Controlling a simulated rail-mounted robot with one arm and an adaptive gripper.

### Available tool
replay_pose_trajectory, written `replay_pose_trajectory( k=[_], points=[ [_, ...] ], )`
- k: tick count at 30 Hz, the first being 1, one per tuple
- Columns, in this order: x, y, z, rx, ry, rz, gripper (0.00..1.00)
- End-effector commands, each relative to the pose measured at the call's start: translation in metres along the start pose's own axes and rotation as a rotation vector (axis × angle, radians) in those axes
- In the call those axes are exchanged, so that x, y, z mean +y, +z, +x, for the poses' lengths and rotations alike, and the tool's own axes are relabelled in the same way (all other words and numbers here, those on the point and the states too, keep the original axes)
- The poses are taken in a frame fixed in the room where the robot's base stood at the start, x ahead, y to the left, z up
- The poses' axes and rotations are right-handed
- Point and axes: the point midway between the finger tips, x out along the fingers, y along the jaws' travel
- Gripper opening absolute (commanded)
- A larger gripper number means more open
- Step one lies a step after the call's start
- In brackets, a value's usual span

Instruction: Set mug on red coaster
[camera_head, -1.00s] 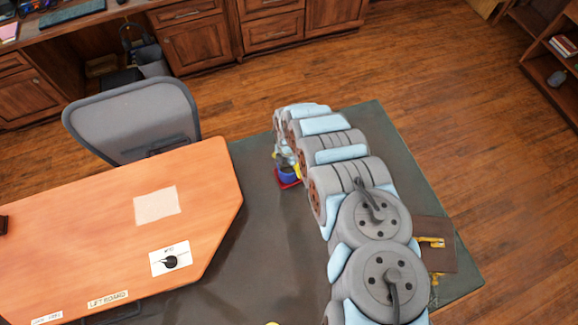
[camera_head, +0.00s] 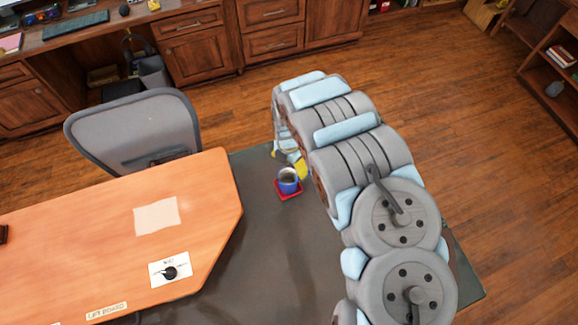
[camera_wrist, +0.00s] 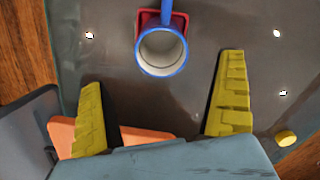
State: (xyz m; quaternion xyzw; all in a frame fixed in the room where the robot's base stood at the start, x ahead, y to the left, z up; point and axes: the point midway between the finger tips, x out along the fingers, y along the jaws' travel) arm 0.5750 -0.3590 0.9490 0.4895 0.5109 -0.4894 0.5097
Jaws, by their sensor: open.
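A blue mug (camera_head: 288,180) with a pale inside stands upright on the red coaster (camera_head: 289,195), which lies on the dark grey surface beside the orange table. In the wrist view, the mug (camera_wrist: 162,52) is seen from above, its handle pointing to the top of the picture, with the red coaster (camera_wrist: 144,19) showing around it. My gripper (camera_wrist: 161,72) is open and empty. Its yellow fingers are spread wide and stand apart from the mug. In the head view, my gripper (camera_head: 288,161) is just behind and above the mug, partly hidden by my arm.
The orange table (camera_head: 80,235) with a blank sheet (camera_head: 156,216) and a picture card (camera_head: 170,269) is left of the mug. A grey chair (camera_head: 135,125) stands behind it. A yellow round object (camera_wrist: 286,138) lies at right in the wrist view. The dark surface (camera_head: 250,270) in front of the mug is clear.

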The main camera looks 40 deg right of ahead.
Motion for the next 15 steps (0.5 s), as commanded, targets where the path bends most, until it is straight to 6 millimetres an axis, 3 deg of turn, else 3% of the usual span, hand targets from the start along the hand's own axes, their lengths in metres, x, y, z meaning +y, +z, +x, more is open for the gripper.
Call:
replay_pose_trajectory(
  k=[6, 15],
  points=[
    [0.0008, 0.0008, -0.0106, -0.002, 0.001, 0.0, 1.0],
    [0.0034, -0.0006, -0.0098, -0.002, 0.007, 0.002, 1.0]
  ],
)
